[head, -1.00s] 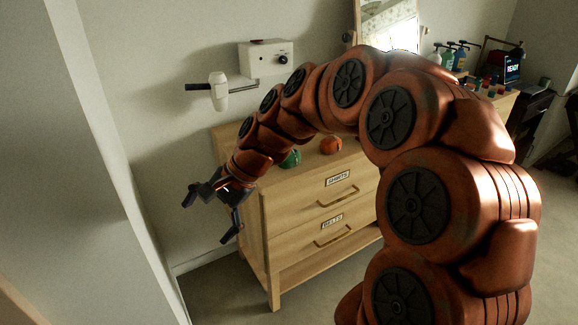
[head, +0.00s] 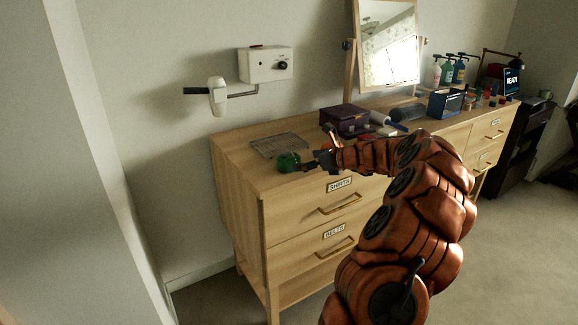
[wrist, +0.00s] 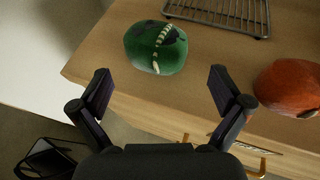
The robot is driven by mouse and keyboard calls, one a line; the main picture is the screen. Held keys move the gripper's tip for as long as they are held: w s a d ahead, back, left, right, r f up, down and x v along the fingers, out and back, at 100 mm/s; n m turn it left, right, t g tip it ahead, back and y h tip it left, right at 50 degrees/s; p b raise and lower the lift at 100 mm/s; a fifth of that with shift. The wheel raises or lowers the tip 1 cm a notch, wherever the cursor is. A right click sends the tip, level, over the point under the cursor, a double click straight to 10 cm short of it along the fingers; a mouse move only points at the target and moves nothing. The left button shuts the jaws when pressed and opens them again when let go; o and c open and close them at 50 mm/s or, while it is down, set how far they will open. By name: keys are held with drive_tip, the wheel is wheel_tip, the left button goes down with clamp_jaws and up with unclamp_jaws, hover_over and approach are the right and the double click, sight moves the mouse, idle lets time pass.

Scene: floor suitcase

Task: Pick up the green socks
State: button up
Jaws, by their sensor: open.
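The green socks (head: 288,162) are a rolled ball on the left part of the dresser top, near its front edge. In the wrist view the green socks (wrist: 156,47) show dark patches and a pale stripe, ahead of and between my open fingers. My gripper (head: 312,166) is just right of the socks in the head view. In the wrist view my gripper (wrist: 160,88) is open and empty, its fingertips short of the socks.
An orange-red ball (wrist: 290,88) lies to the right on the dresser top (wrist: 215,55). A wire rack (head: 279,145) lies behind the socks. A purple box (head: 345,121) stands further right. A white wall device (head: 265,64) hangs above. The dresser's left end is clear.

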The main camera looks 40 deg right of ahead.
sight(289, 162)
drive_tip(key=shift+a+x, duration=0.2)
drive_tip(key=shift+x, duration=3.6)
drive_tip(key=shift+s, duration=0.15)
drive_tip(key=c, duration=1)
